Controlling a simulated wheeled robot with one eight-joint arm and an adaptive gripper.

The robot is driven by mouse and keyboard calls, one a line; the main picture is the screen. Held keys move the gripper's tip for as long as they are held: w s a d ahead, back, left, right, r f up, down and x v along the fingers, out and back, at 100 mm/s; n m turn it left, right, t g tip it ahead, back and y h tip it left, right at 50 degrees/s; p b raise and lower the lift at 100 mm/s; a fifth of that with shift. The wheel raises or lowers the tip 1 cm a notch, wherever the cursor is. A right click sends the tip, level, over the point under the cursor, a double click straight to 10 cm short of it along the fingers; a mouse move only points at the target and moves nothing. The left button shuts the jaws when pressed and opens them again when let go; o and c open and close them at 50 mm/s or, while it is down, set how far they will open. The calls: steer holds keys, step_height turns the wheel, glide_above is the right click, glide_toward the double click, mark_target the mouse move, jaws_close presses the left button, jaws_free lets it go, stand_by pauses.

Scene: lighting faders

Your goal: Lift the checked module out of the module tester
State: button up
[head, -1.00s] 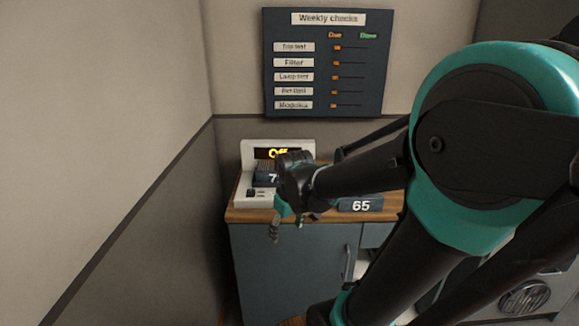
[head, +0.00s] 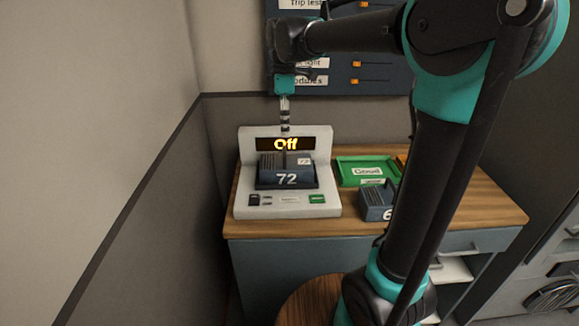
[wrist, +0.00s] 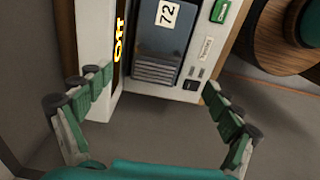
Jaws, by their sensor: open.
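The module tester (head: 328,207) is a pale unit on the wooden counter, with a lit display (head: 293,144) reading "Off". A dark blue-grey module (head: 272,178) marked 72 sits in its dark recess. In the wrist view the module (wrist: 163,35) lies at the top middle, seen from above with its ribbed end toward me. My gripper (head: 285,126) hangs pointing down above the back of the tester, its fingers overlapping edge-on. In the wrist view my gripper (wrist: 157,87) is open and empty, its fingers apart and clear of the module.
A green tray (head: 384,160) labelled "Good" stands right of the tester. Another blue-grey module (head: 374,207), its number partly hidden by my arm, stands before it. An orange item (head: 402,160) is mostly hidden. A wall (head: 120,130) stands close on the left; a checks board (head: 370,83) hangs behind.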

mark_target(285, 150)
step_height(285, 150, down, 10)
steer(key=shift+f, duration=0.15)
steer(key=shift+d+f, duration=0.2)
steer(key=shift+f, duration=2.35)
steer(key=c, duration=1.5)
steer(key=shift+r, duration=0.1)
